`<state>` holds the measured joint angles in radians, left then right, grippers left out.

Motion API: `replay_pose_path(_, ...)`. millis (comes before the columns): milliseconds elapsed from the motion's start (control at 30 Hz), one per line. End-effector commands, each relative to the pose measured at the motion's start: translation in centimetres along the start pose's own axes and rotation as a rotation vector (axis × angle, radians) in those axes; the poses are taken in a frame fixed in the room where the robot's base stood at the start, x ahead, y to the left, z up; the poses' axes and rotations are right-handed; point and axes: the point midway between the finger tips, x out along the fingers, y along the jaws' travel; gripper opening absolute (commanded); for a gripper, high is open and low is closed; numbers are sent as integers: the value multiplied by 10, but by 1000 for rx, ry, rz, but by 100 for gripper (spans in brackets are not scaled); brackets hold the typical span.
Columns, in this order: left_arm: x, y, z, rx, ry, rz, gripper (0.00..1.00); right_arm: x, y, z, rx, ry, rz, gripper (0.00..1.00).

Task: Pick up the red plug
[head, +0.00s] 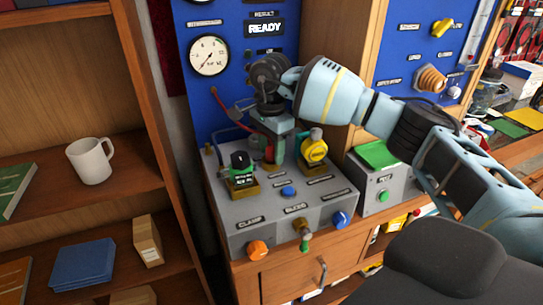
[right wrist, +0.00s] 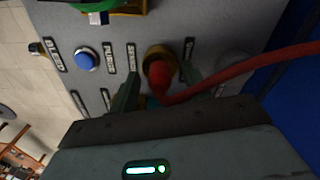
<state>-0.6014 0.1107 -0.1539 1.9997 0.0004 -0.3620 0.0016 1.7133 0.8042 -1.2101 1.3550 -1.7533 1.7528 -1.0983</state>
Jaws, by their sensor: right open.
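The red plug (right wrist: 160,80) sits in a round brass socket (right wrist: 160,56) on the grey bench box, with a red hose (right wrist: 240,82) running from it to the right in the right wrist view. My right gripper (right wrist: 160,90) is open, with one finger on each side of the plug. In the head view my right gripper (head: 270,150) points down at the box top, and it mostly hides the plug. The red hose (head: 222,102) also shows there, left of the gripper. My left gripper is not in view.
The grey box (head: 300,205) carries a green-and-black fitting (head: 240,165), a yellow fitting (head: 314,147) and a blue button (head: 288,192) close around the gripper. A blue panel with a gauge (head: 208,56) stands behind. A shelf with a white mug (head: 90,160) is at left.

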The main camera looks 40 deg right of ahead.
Motion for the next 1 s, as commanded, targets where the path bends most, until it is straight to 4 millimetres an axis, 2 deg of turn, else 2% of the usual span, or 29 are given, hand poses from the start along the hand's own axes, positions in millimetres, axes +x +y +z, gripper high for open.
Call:
replay_pose_path(233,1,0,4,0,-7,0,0,1,0,0,0,0,-1,47)
replay_pose_path(600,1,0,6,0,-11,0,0,1,0,0,0,0,-1,0)
replay_pose_path(1000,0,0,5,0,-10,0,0,-6,-1,0,0,-1,-2,0)
